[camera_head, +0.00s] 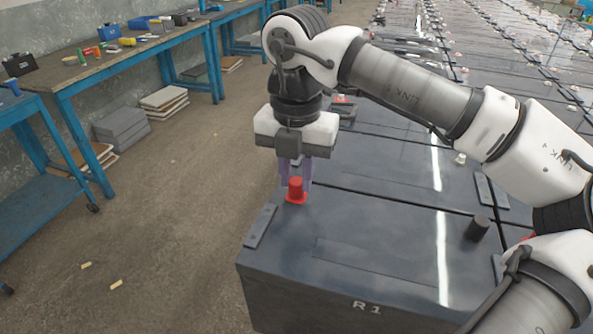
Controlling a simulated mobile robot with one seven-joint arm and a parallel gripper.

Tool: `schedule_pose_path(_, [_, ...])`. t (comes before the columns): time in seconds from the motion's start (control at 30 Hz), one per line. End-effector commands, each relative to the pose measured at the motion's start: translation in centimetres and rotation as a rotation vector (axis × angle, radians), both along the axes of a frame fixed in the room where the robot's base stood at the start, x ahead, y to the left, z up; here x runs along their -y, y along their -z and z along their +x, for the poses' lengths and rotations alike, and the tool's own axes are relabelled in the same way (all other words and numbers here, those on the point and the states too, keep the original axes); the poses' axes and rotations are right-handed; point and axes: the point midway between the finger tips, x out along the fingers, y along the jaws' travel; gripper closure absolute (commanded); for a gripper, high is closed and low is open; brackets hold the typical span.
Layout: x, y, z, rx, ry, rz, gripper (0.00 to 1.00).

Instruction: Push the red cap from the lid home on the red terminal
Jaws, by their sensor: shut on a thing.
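The red cap (296,184) stands upright at the left back part of the dark battery lid (350,230) marked R1. A wider red base (296,198) shows under it. The red terminal itself is hidden, and I cannot tell how far down the cap sits on it. My gripper (296,178) points down over this spot. Its pale purple fingers are on either side of the cap's top, shut on it.
A dark post (478,228) stands on the lid's right side. Grey bars lie along the lid's edges, one at the left (260,226). More batteries run back in rows. Blue workbenches (110,60) with tools stand at the left. The floor between (170,210) is mostly clear.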

Motion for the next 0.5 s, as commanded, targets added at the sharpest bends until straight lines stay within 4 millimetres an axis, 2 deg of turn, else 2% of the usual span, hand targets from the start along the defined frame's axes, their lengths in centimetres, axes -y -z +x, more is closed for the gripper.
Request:
schedule_pose_path(0.4, [0.01, 0.26, -0.02, -0.001, 0.000, -0.001, 0.99])
schedule_pose_path(0.43, [0.00, 0.26, -0.02, -0.001, 0.000, -0.001, 0.75])
schedule_pose_path(0.5, [0.02, 0.26, -0.02, -0.001, 0.000, -0.001, 0.65])
